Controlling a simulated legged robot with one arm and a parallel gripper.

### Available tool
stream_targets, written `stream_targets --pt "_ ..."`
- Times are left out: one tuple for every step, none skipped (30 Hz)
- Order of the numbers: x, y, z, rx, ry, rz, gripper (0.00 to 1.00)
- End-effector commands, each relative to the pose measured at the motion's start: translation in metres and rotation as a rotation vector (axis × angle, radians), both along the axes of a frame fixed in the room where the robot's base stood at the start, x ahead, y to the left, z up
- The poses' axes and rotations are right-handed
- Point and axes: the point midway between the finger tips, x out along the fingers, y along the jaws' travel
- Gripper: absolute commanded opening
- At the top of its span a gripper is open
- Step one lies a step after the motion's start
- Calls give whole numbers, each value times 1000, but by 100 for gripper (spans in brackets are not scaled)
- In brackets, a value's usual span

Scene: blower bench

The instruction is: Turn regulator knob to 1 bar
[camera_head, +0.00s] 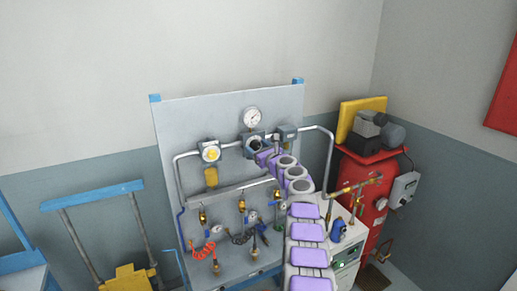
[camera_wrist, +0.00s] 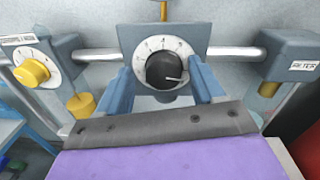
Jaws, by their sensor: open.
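The regulator is a blue-grey block with a white numbered dial (camera_wrist: 143,48) and a black knob (camera_wrist: 166,70), seen ahead in the wrist view. A light pointer line on the knob points to the right. My gripper (camera_wrist: 164,88) is open, with one blue-grey finger on each side of the knob's lower part. I cannot tell whether the fingers touch it. In the head view, the regulator (camera_head: 252,142) sits on the upper pipe, below a round white gauge (camera_head: 252,117). My purple and grey arm reaches up to it and partly covers it. The gauge reading is too small to tell.
A second unit with a yellow knob (camera_wrist: 32,72) is on the pipe to the left. A labelled grey box (camera_wrist: 290,58) is on the right. Below the pipe hang several valves and hoses (camera_head: 205,250). A red tank (camera_head: 360,185) stands right of the panel.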

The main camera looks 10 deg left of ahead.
Motion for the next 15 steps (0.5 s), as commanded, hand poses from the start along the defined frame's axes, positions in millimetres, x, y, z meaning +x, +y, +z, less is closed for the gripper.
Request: stream_targets --pt "0 -1 0 1 0 -1 68" --pt "0 -1 0 1 0 -1 68" --pt "0 -2 0 1 0 -1 68" --pt "0 -3 0 1 0 -1 68" --pt "0 -4 0 2 0 -2 65" --pt "0 -5 1 3 1 -2 61" --pt "0 -6 1 4 0 -2 58" --pt "1 -7 1 4 0 -2 55" --pt "1 -7 1 5 1 -2 51" --pt "1 -7 1 5 1 -2 49" --pt "1 -8 1 5 1 -2 46" --pt "1 -7 1 5 1 -2 42" --pt "1 -7 1 4 0 -2 39" --pt "1 -6 1 3 1 -3 36" --pt "1 -6 0 2 0 -3 32"
